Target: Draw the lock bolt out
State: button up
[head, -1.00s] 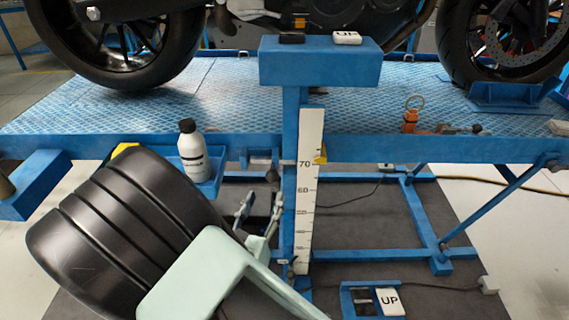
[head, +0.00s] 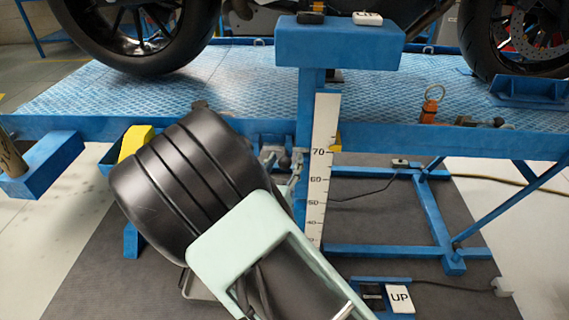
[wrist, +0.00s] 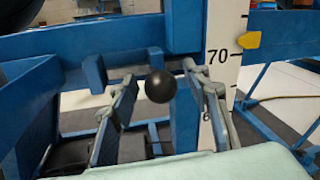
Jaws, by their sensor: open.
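A round black knob (wrist: 160,86), apparently the handle end of the lock bolt, faces me in the wrist view, in front of the blue lift frame. The bolt's shaft is hidden behind it. My gripper (wrist: 161,76) is open, with one finger to the left of the knob and one to the right. Both fingers look clear of it. In the head view my gripper (head: 283,161) is just left of the white height scale, below the platform edge.
The height scale (head: 321,170) stands close to the right of my fingers. The blue platform (head: 230,85) carries a motorcycle. A pedal marked UP (head: 399,298) is on the floor.

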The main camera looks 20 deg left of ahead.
jog(key=shift+c, duration=0.7)
grip_shut()
jog(key=shift+s+a+p, duration=0.2)
jog(key=shift+a+p, duration=0.15)
jog(key=shift+a, duration=0.5)
jog(key=shift+s+a+p, duration=0.25)
jog(key=shift+a+p, duration=0.05)
jog(key=shift+a, duration=0.6)
jog(key=shift+s+a+p, duration=0.2)
jog(key=shift+a+p, duration=0.15)
jog(key=shift+a, duration=0.5)
jog(key=shift+o, duration=0.4)
grip_release()
jog(key=shift+a, duration=0.1)
jog(key=shift+o, duration=0.3)
